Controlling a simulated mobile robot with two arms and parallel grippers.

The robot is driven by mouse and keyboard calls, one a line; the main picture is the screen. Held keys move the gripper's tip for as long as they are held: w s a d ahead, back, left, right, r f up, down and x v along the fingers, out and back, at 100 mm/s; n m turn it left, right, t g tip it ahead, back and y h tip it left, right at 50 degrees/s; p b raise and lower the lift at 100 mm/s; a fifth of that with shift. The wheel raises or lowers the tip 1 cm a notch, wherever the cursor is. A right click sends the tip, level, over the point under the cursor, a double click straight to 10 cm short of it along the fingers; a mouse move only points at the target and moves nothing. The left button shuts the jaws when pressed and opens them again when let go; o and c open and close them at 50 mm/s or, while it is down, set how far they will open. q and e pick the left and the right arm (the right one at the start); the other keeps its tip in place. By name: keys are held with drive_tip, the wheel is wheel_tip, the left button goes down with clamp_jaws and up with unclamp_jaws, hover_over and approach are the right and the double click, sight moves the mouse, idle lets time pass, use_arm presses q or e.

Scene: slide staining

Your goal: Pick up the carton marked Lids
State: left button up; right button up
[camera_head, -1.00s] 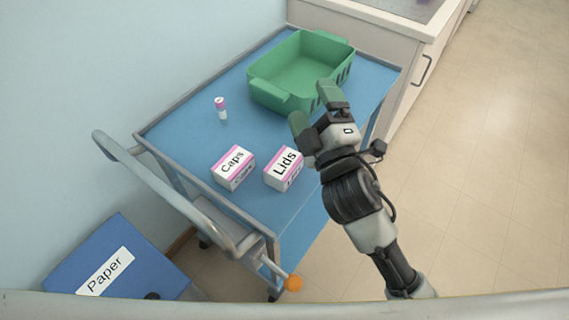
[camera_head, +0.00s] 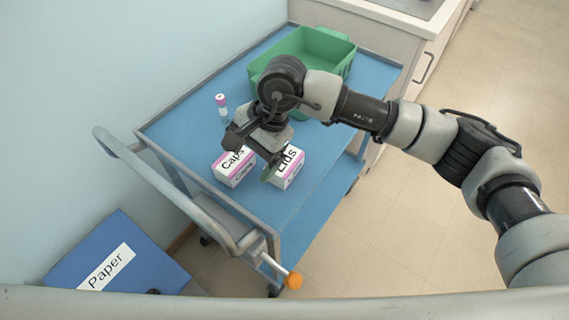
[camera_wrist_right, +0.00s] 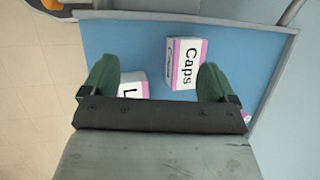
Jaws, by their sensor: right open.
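The Lids carton (camera_head: 292,168) is a white box with pink edges on the blue cart top, right of the Caps carton (camera_head: 233,173). My right gripper (camera_head: 252,156) is open and empty above the two cartons, its fingers hiding part of both. In the right wrist view, the Lids carton (camera_wrist_right: 132,77) is partly hidden by the left finger and gripper body. There the Caps carton (camera_wrist_right: 184,64) shows between the open fingers, beyond the tips. My left gripper is not in view.
A green basket (camera_head: 335,50) stands at the back of the blue cart (camera_head: 180,128), partly behind my right arm. The cart's grey handle (camera_head: 165,190) is at the left. A blue Paper box (camera_head: 150,262) is below left.

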sight(285, 165)
drive_tip(key=w+d+h, duration=0.1)
drive_tip(key=d, duration=0.1)
drive_tip(key=w+d+t+h, duration=0.1)
drive_tip(key=w+d+h, duration=0.1)
drive_tip(key=w+d+t+h, duration=0.1)
drive_tip(key=w+d, duration=0.1)
drive_tip(key=shift+d+r+n, duration=0.15)
drive_tip(key=shift+n, duration=0.25)
drive_tip(key=shift+d+f+h, duration=0.1)
drive_tip(key=shift+f+h, duration=0.2)
drive_tip(key=shift+f, duration=0.05)
wheel_tip(285, 165, down, 4)
drive_tip(key=shift+f+p, duration=0.2)
drive_tip(key=shift+p, duration=0.15)
drive_tip(key=shift+s+f+p, duration=0.1)
drive_tip(key=shift+f+p, duration=0.55)
drive_tip(key=shift+f, duration=2.1)
drive_tip(key=c, duration=1)
drive_tip(key=shift+r, duration=0.1)
